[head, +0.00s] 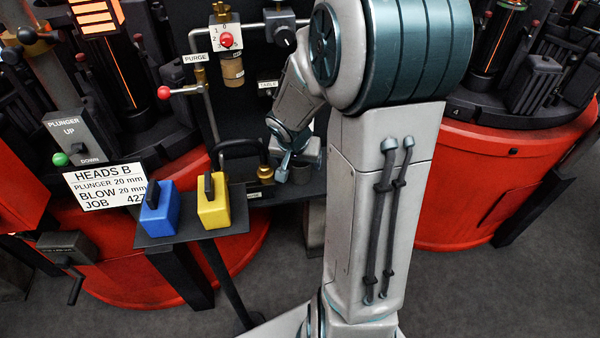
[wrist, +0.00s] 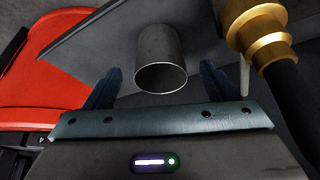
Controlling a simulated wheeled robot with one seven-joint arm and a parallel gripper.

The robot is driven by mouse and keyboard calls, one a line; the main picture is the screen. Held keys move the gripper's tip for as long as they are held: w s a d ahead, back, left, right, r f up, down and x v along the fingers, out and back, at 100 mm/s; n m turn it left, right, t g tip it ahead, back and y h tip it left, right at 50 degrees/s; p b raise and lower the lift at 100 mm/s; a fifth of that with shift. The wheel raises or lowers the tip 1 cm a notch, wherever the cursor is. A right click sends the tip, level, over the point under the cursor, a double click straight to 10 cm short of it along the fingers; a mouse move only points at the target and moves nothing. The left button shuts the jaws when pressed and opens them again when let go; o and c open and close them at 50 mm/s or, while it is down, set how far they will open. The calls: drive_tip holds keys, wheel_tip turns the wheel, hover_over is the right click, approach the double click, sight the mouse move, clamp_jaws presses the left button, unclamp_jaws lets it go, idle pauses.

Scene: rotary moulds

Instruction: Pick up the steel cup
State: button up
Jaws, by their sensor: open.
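The steel cup (wrist: 161,48) is a plain grey cylinder in the wrist view, its round dark mouth facing my camera. It stands on a dark grey shelf. My gripper (wrist: 159,76) is open, with one dark blue finger on each side of the cup's lower part in that view. A gap shows between each finger and the cup, and I cannot tell how deep it lies between them. In the head view my gripper (head: 284,166) is small and low over the shelf. The cup (head: 309,152) is partly hidden there by my gripper and arm.
A brass fitting with a black hose (wrist: 262,38) stands close on the right in the wrist view. In the head view, a blue block (head: 160,212) and a yellow block (head: 214,210) with handles stand on a plate at left. Red machine drums (head: 480,185) flank the shelf.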

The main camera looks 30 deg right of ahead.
drive_tip(key=b+x, duration=0.1)
drive_tip(key=x, duration=0.4)
drive_tip(key=shift+w+d+f+b, duration=0.15)
drive_tip(key=shift+w+f+b, duration=0.1)
drive_tip(key=shift+b, duration=0.05)
drive_tip(key=c, duration=1.1)
